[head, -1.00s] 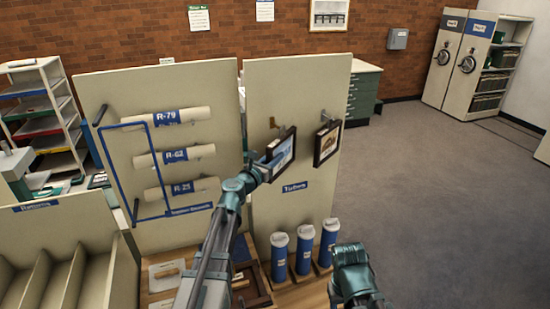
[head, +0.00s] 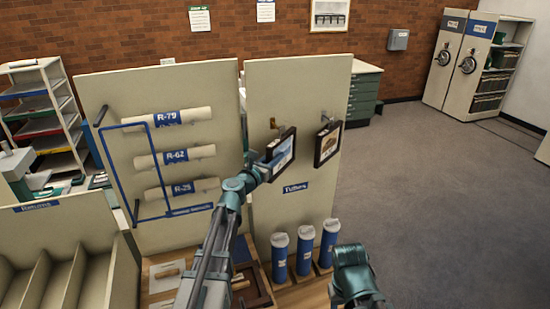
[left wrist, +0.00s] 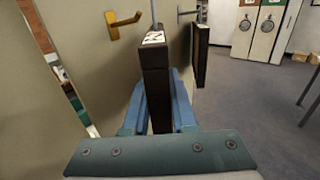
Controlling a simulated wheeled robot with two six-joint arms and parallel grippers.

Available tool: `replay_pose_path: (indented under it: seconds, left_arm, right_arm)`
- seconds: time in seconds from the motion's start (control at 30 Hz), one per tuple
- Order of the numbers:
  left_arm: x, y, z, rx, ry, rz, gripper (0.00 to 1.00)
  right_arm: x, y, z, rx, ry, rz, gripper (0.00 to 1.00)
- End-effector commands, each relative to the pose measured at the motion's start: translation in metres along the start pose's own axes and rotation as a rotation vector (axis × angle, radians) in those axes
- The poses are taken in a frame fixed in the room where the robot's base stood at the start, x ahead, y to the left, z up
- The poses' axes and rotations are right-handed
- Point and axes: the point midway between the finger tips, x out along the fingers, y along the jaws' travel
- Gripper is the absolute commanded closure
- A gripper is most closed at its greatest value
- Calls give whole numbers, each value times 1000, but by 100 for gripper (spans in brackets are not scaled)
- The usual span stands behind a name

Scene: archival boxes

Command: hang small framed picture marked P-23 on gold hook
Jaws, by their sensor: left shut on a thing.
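A small dark-framed picture (head: 283,151) with a blue and white image is held upright in front of the right beige panel (head: 296,90). My left gripper (head: 268,168) is shut on its lower part. In the left wrist view the frame (left wrist: 154,85) stands edge-on between the blue fingers (left wrist: 160,108), with a white tag on top whose mark I cannot read. The gold hook (head: 273,123) juts from the panel; in the left wrist view it (left wrist: 122,24) is left of the frame and apart from it. My right arm shows low at right, its fingers unclear.
Another framed picture (head: 327,144) hangs close on the right, below a silver hook (head: 325,117). Several blue tubes (head: 304,248) stand below the panel. The left panel (head: 110,95) carries rolled tubes (head: 180,118) and a blue frame outline. Open floor lies at right.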

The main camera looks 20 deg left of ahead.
Motion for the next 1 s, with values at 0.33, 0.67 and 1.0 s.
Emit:
replay_pose_path:
  seconds: [0.33, 0.67, 1.0]
  left_arm:
    - [5, 6, 0, -1, 0, 0, 100]
    - [9, 10, 0, -1, 0, 0, 100]
    - [12, 15, 0, -1, 0, 0, 100]
  right_arm:
    - [0, 0, 0, 0, 0, 0, 50]
    - [0, 0, 0, 0, 0, 0, 50]
    - [0, 0, 0, 0, 0, 0, 50]
